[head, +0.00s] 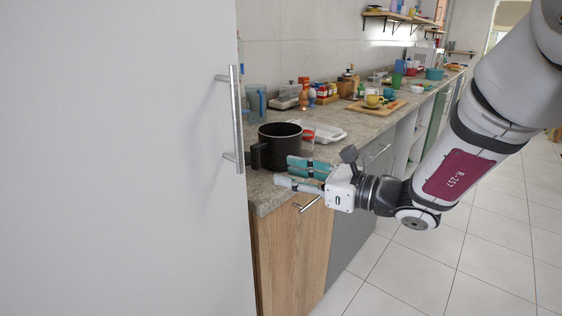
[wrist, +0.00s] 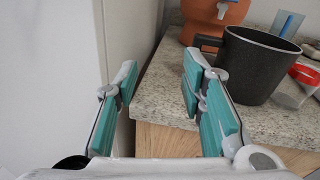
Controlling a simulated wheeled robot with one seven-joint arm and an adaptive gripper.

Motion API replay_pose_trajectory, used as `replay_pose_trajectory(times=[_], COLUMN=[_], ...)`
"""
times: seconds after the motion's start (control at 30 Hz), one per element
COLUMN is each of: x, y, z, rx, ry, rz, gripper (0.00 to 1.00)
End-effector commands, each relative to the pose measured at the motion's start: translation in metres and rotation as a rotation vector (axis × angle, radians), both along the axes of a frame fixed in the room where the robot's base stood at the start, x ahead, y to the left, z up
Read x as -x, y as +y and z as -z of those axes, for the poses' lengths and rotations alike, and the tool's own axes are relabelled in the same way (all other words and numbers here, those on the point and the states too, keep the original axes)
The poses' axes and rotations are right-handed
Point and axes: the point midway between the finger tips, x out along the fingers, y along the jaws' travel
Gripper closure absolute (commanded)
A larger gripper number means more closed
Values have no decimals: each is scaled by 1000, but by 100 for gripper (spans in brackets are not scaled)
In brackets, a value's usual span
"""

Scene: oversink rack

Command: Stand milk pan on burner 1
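A dark pan (head: 280,147), which I take to be the milk pan, stands upright on the near end of the stone counter. Its black handle (head: 256,156) points left in the head view. In the wrist view the pan (wrist: 258,68) is at the right, with its handle (wrist: 208,41) to the left. My gripper (head: 284,171) is open and empty at the counter's front edge, in front of the pan and apart from it. In the wrist view the fingers (wrist: 160,75) straddle the counter's left edge. No burner is recognisable.
A tall white door (head: 170,150) with a bar handle stands close at the left. A terracotta pot (wrist: 213,20) is behind the pan's handle. Tiled floor is clear at right.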

Motion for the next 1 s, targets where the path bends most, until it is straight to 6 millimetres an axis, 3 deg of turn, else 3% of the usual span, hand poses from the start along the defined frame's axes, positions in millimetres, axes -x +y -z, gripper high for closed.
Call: replay_pose_trajectory(times=[0.03,0.1,0.27,0.6,1.0], x=[-15,-28,-43,-78,-101], y=[-5,-12,-12,36,64], z=[16,24,30,30,32], rx=[-37,-77,-109,-108,-107], ry=[28,51,69,67,67], rz=[43,90,130,128,127], gripper=[63,63,63,63,63])
